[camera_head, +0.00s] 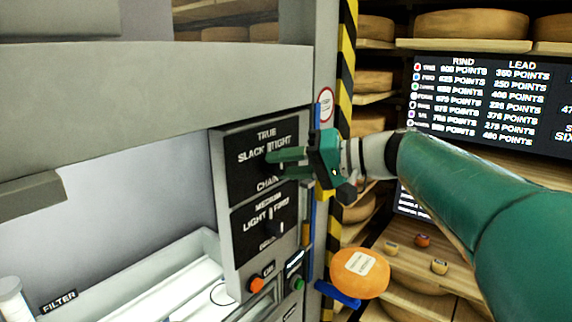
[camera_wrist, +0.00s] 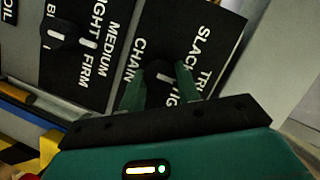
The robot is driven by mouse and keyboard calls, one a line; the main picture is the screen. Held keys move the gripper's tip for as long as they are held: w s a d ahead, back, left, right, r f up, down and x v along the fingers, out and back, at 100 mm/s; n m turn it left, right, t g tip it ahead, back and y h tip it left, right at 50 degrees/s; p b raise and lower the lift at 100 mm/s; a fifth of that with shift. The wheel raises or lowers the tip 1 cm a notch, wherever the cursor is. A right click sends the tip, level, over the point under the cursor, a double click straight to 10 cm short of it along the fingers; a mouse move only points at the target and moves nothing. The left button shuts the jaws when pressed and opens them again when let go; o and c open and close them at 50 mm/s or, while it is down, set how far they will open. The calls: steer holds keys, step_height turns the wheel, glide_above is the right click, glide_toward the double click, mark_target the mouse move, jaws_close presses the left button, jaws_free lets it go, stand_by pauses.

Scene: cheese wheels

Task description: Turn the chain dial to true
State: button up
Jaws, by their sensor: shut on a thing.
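The chain dial's black panel (camera_head: 237,178) is the upper one on the grey machine, with SLACK at left, TRUE at top and TIGHT at right. My gripper (camera_head: 270,162) is shut on the dial's dark knob, its green fingers covering most of it. A pale mark shows just above the fingers, between SLACK and TIGHT and below TRUE. In the wrist view, the knob (camera_wrist: 158,70) sits between the two fingertips (camera_wrist: 158,84). One finger partly covers TIGHT, and I cannot read the pointer there.
A second dial (camera_head: 272,226), LIGHT-MEDIUM-FIRM, sits just below. Orange (camera_head: 256,285) and green (camera_head: 298,284) buttons are lower down. A striped post (camera_head: 347,50) stands right of the panel. Cheese shelves and a points screen (camera_head: 480,100) are beyond, with an orange cheese wheel (camera_head: 350,285) at lower right.

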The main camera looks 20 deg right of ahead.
steer(key=shift+d, duration=0.1)
steer(key=o, duration=1)
steer(key=shift+s, duration=0.1)
steer(key=shift+c, duration=0.2)
steer(key=v, duration=1.3)
steer(key=shift+d, duration=0.3)
steer(key=shift+s+r, duration=0.1)
steer(key=shift+s, duration=0.05)
